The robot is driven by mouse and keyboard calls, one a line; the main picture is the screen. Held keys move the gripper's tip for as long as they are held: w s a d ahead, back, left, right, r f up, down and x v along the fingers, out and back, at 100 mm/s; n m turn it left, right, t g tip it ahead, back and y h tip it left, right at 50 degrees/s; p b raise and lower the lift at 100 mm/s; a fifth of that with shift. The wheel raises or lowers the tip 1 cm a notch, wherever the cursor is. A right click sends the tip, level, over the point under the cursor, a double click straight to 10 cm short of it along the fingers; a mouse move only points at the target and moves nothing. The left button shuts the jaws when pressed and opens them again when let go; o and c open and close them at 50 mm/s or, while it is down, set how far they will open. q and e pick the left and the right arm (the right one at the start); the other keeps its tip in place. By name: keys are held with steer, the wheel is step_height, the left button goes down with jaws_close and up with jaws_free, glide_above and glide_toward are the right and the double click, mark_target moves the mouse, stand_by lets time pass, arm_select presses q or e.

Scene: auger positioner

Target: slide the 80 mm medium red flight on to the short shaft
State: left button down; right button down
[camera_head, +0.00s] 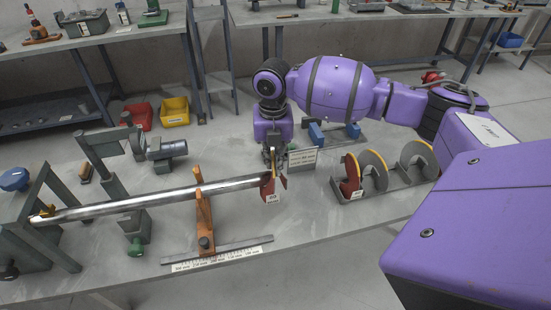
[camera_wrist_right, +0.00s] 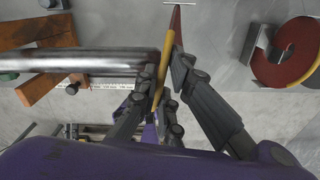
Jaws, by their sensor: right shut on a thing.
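The polished steel shaft (camera_head: 150,197) runs level from the grey stand at left to its free end near the middle. My right gripper (camera_head: 273,157) is shut on a red flight (camera_head: 270,189) with a white tag, right at that free end. In the right wrist view, the flight (camera_wrist_right: 175,25) is nearly edge-on, with a yellow rim, between the fingers of my gripper (camera_wrist_right: 164,95). The shaft end (camera_wrist_right: 145,61) meets or lies close beside the flight; I cannot tell whether it is inside the bore. My left gripper is not in view.
An orange support (camera_head: 204,220) stands under the shaft. A labelled scale bar (camera_head: 218,256) lies in front. A rack (camera_head: 395,188) at right holds more flights, and a small sign (camera_head: 302,157) stands behind the gripper. Grey clamp stands (camera_head: 105,170) crowd the left.

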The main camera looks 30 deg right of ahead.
steer(key=shift+w+a+r+b, duration=0.1)
steer(key=shift+w+a, duration=0.55)
steer(key=shift+a, duration=1.9)
steer(key=shift+w+a+r+b, duration=0.1)
steer(key=shift+w+a, duration=0.5)
steer(key=shift+a, duration=1.95)
steer(key=shift+w+a+b, duration=0.1)
steer(key=shift+w+a, duration=0.55)
steer(key=shift+a, duration=1.9)
steer(key=c, duration=1.8)
jaws_free()
steer(key=shift+f, duration=0.1)
steer(key=shift+s, duration=0.1)
step_height(320, 180, up, 12)
